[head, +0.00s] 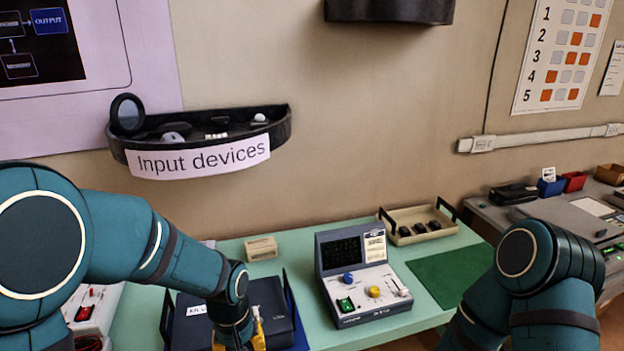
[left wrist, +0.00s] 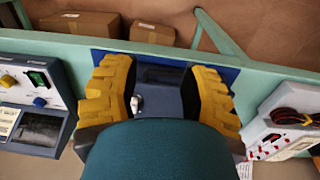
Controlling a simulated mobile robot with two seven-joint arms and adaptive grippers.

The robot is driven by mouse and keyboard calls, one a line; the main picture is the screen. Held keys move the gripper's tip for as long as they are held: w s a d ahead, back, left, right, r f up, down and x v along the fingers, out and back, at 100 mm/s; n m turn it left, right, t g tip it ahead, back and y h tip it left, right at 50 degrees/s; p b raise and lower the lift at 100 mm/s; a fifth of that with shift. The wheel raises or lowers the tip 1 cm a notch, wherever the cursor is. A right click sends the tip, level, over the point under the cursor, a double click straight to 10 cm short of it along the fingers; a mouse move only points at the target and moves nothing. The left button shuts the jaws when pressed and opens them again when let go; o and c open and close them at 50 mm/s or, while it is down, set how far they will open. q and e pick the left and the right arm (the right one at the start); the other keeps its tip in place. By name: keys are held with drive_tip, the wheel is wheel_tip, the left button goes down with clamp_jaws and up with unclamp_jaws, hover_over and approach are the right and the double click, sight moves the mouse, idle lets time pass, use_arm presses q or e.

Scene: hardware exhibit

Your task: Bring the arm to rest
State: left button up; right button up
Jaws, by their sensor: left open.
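My left arm comes in from the left in the head view and bends down over the green table. Its gripper (head: 256,335) has yellow fingers, partly cut off by the bottom edge, over a dark case (head: 272,296). In the left wrist view the two yellow fingers of the left gripper (left wrist: 163,90) are spread apart with nothing held between them. The dark case (left wrist: 160,76) shows behind the gap; I cannot tell whether the fingers touch it. My right arm is bent at the right of the head view; its gripper is out of the picture.
The case lies on a blue tray (head: 292,310) with black handles. Close by stand a grey console (head: 352,315), a small cardboard box (head: 261,248) and a beige tray (head: 408,239). A green mat (head: 446,274) is bare. An "Input devices" shelf (head: 285,125) juts from the wall.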

use_arm(q)
drive_tip(key=s+d+f+h, duration=0.1)
drive_tip(key=s+f, duration=0.1)
drive_tip(key=f, duration=0.4)
drive_tip(key=s+d+f+t+h, duration=0.1)
drive_tip(key=s+f, duration=0.2)
drive_tip(key=f, duration=0.4)
drive_tip(key=s+d+f+m+h, duration=0.1)
drive_tip(key=s+f, duration=0.2)
drive_tip(key=f, duration=0.3)
drive_tip(key=shift+s+d+f+t+h, duration=0.15)
drive_tip(key=shift+s+d+t+h, duration=0.15)
drive_tip(key=shift+d+t, duration=0.1)
use_arm(e)
drive_tip(key=shift+w+f, duration=0.15)
drive_tip(key=shift+w, duration=0.2)
use_arm(q)
drive_tip(key=shift+o, duration=0.2)
